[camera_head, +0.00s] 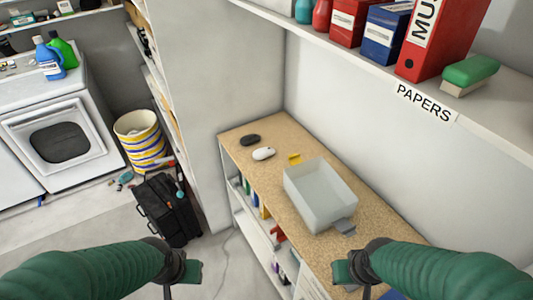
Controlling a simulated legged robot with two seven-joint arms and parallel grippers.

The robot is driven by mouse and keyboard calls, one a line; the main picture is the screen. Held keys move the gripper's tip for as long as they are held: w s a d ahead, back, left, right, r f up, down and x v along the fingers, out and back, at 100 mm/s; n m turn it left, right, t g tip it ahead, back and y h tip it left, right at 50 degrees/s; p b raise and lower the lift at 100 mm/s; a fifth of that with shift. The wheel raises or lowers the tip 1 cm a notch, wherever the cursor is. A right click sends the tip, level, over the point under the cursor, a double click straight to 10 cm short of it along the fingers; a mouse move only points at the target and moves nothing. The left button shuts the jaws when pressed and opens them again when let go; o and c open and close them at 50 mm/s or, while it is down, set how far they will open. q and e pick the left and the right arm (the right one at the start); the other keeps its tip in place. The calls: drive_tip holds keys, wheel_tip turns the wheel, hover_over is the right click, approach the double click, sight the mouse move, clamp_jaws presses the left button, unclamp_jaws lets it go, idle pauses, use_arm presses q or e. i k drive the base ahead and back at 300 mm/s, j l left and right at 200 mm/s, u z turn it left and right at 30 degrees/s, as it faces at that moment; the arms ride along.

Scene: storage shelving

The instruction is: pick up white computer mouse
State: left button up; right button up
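The white computer mouse (264,154) lies on the speckled tan desktop (240,148) near its left edge. A black mouse (250,140) lies just behind it, apart from it. My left gripper (190,272) is low in the picture, over the floor left of the desk and well short of the white mouse. My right gripper (344,272) is low in the picture at the near part of the desk, also far from the mouse. Nothing shows held in either gripper, but their finger gaps cannot be made out.
A translucent grey bin (320,194) stands right of the mouse, with a small yellow object (294,158) behind it. A shelf (400,84) with binders overhangs the desk's right side. A black suitcase (168,210) and a striped basket (140,138) stand left on the floor.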

sight(262, 152)
drive_tip(key=i+j+z, duration=0.1)
drive_tip(key=i+j, duration=0.55)
drive_tip(key=i+j+z, duration=0.1)
drive_tip(key=i+j, duration=0.5)
drive_tip(key=i+j+z, duration=0.15)
drive_tip(key=i+j, duration=0.45)
drive_tip(key=j, duration=0.25)
